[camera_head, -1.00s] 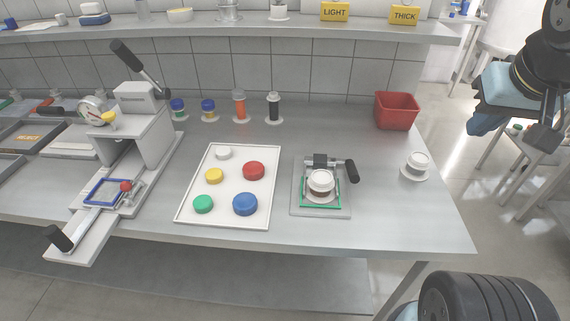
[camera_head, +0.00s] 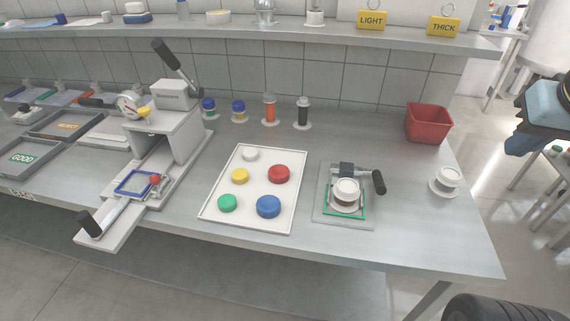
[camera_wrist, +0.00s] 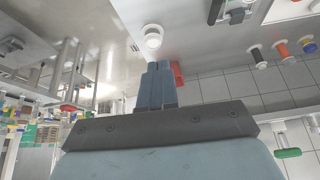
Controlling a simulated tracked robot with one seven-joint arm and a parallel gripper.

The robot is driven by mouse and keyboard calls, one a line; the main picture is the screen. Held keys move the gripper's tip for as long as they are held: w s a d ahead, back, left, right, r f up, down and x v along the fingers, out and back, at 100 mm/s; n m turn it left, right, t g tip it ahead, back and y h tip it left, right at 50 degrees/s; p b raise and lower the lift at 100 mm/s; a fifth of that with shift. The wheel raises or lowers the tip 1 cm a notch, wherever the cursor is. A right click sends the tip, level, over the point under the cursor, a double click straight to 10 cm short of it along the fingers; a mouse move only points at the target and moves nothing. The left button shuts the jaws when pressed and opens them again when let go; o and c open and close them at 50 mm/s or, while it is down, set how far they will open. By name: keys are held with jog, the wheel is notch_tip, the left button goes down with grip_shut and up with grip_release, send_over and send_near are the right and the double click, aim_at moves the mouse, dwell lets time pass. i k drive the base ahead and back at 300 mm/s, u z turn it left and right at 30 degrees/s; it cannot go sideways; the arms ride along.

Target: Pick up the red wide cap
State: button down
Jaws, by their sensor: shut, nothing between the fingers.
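The red wide cap (camera_head: 279,174) lies on a white tray (camera_head: 212,214) in the head view. It sits at the tray's right side, above a blue cap (camera_head: 268,206) and right of a yellow cap (camera_head: 240,176). A white cap (camera_head: 250,154) and a green cap (camera_head: 227,202) share the tray. My gripper shows in the wrist view (camera_wrist: 157,84) with its blue fingers together and nothing between them. In the head view only part of my arm shows at the right edge, well away from the tray.
A clamp fixture (camera_head: 324,208) holding a white-lidded jar stands right of the tray. Another white-lidded jar (camera_head: 447,178) and a red bin (camera_head: 428,122) stand farther right. A lever press (camera_head: 172,125) stands left. Bare table lies in front of the tray.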

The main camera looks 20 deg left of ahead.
aim_at(278, 173)
jog(key=z, duration=0.05)
jog(key=k, duration=0.5)
jog(key=z, duration=0.85)
jog(key=k, duration=0.9)
jog(key=u, duration=1.15)
jog(key=i, duration=1)
jog(key=z, duration=0.05)
